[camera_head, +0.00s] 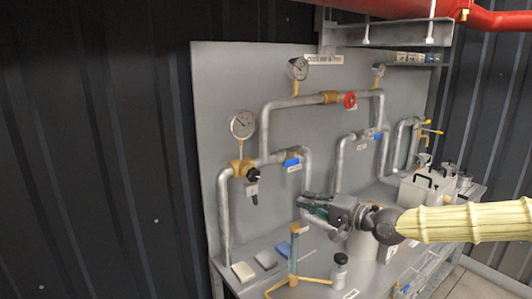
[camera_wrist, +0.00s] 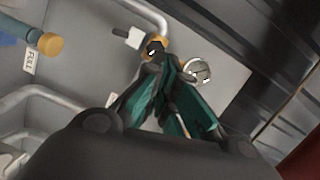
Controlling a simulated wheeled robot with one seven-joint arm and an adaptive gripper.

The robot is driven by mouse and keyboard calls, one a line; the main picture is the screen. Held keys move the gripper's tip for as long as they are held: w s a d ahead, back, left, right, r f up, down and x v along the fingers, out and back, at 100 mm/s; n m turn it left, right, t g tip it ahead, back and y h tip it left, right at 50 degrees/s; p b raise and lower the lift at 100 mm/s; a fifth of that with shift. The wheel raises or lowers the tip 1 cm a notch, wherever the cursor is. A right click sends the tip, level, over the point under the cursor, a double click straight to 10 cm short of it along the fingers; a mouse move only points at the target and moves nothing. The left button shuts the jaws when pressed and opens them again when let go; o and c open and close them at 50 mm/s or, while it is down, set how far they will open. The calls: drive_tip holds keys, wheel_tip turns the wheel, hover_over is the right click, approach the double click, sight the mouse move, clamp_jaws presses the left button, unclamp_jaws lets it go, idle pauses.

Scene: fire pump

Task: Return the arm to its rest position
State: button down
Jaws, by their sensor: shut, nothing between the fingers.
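My gripper (camera_head: 312,203) is in front of the grey pipe panel (camera_head: 230,90), above the bench at the panel's foot. My arm, in a pale yellow ribbed sleeve, reaches in from the right edge. In the wrist view my gripper (camera_wrist: 160,62) shows dark teal fingers with their tips together and nothing held. The tips line up in the picture with a brass fitting (camera_wrist: 152,47) and a round gauge (camera_wrist: 199,70); I cannot tell the distance. In the head view the fingers are small and apart from the panel's valves.
Grey pipes carry gauges (camera_head: 242,125), a red handwheel (camera_head: 350,100) and blue-handled valves (camera_head: 292,163). A white box (camera_head: 425,190) is behind my arm. A red pipe (camera_head: 500,20) runs overhead.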

drive_tip(key=s+a+f+g+h, duration=0.1)
drive_tip(key=s+a+f+g, duration=0.2)
drive_tip(key=f, duration=0.6)
drive_tip(key=s+a+f+h, duration=0.1)
drive_tip(key=s+a+f, duration=0.25)
drive_tip(key=f, duration=0.65)
drive_tip(key=s+a+f+n+g+h, duration=0.1)
drive_tip(key=s+f+g, duration=0.1)
drive_tip(key=s+f, duration=0.45)
drive_tip(key=s+a+f+g+h, duration=0.1)
drive_tip(key=s+f, duration=0.3)
drive_tip(key=f, duration=0.5)
drive_tip(key=s+d+f+n+g+h, duration=0.1)
drive_tip(key=s+d+f+g+h, duration=0.15)
drive_tip(key=s+f, duration=0.5)
drive_tip(key=s+d+f+n+g+h, duration=0.1)
drive_tip(key=s+d+f+h, duration=0.1)
drive_tip(key=s+d+f, duration=0.35)
drive_tip(key=s+d+f+n+g+h+b, duration=0.1)
drive_tip(key=s+d+f+h, duration=0.15)
drive_tip(key=s+d, duration=0.45)
drive_tip(key=s+d+f+n+g+h, duration=0.1)
drive_tip(key=s+d+f+h, duration=0.15)
drive_tip(key=s+d, duration=0.45)
wheel_tip(320, 180, down, 10)
drive_tip(key=s+a+b, duration=0.1)
drive_tip(key=a+b, duration=0.1)
drive_tip(key=b, duration=0.7)
drive_tip(key=shift+s+a, duration=0.35)
drive_tip(key=shift+s, duration=0.05)
